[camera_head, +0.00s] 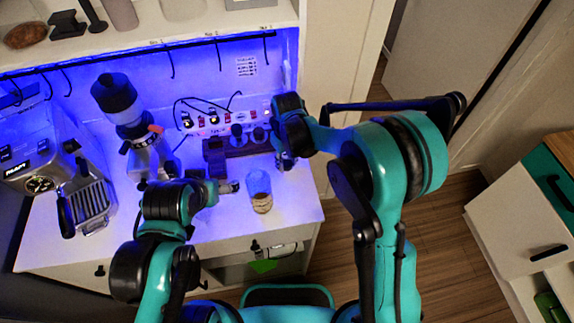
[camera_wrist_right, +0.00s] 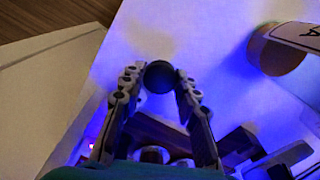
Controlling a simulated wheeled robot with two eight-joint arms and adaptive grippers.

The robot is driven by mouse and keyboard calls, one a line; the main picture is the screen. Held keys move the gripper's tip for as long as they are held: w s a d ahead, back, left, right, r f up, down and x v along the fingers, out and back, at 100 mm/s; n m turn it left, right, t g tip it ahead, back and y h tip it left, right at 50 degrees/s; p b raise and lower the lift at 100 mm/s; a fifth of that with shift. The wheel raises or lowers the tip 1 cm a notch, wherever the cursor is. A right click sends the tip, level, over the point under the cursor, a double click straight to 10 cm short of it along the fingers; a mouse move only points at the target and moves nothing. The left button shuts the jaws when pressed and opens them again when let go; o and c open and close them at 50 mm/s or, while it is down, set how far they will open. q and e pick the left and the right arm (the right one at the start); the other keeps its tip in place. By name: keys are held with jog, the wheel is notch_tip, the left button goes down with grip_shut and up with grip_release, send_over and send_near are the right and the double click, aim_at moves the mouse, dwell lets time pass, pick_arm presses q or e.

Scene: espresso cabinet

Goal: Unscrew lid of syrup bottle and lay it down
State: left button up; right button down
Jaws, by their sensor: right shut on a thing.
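The syrup bottle (camera_head: 260,192), clear with brown contents, stands on the white counter near its front right. In the right wrist view the bottle (camera_wrist_right: 280,50) is partly cut off at the top right. My right gripper (camera_head: 287,162) is over the counter's right end, behind and right of the bottle. In the right wrist view its fingers (camera_wrist_right: 158,80) are closed around a small round dark lid (camera_wrist_right: 159,77), apart from the bottle. The gap between lid and counter is unclear. My left gripper (camera_head: 233,187) is just left of the bottle; its jaw opening is too small to judge.
A dark wooden stand (camera_head: 237,148) is behind the bottle, with a power strip (camera_head: 215,122) behind it. A grinder (camera_head: 122,105) and an espresso machine (camera_head: 55,165) stand to the left. The counter's front right corner (camera_head: 305,212) is clear.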

aim_at(287, 163)
jog(key=shift+f, duration=0.8)
jog(key=shift+f, duration=0.1)
jog(key=c, duration=1.4)
grip_release()
jog(key=shift+r, duration=0.25)
notch_tip(287, 163, up, 12)
jog(key=p, duration=0.2)
jog(key=s+d+r+m+t, duration=0.3)
jog(key=s+d+r, duration=0.35)
jog(key=d, duration=0.25)
jog(key=s+d+m+t, duration=0.1)
jog(key=s+d, duration=0.2)
jog(key=s+d+m+t, duration=0.1)
jog(key=s+d, duration=0.2)
jog(key=s+d+m+t, duration=0.1)
jog(key=s+d+t, duration=0.1)
jog(key=s+d, duration=0.1)
jog(key=shift+s+m, duration=0.4)
jog(key=shift+s, duration=0.2)
